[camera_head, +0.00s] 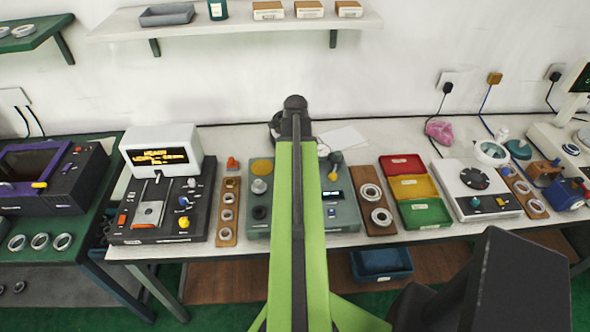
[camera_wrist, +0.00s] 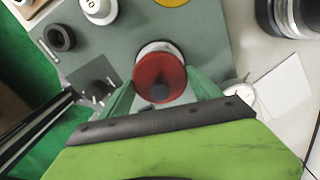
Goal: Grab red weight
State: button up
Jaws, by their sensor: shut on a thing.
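The red weight (camera_wrist: 160,72) shows in the wrist view as a round red body with a dark centre. It is between the green fingers of my gripper (camera_wrist: 162,92), which is shut on it. A pale rim shows just behind the weight. I cannot tell whether the weight is touching the grey-green device (camera_wrist: 205,40) below. In the head view my arm hides the weight and the fingers.
On the grey-green device are a black ring (camera_wrist: 60,38), a whitish weight (camera_wrist: 99,9) and a yellow disc (camera_head: 262,167). A wooden ring board (camera_head: 367,172) and red, yellow and green bins (camera_head: 440,224) stand to the right. A black machine (camera_head: 194,222) stands left.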

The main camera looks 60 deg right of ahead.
grip_shut()
jog(key=shift+r, duration=0.1)
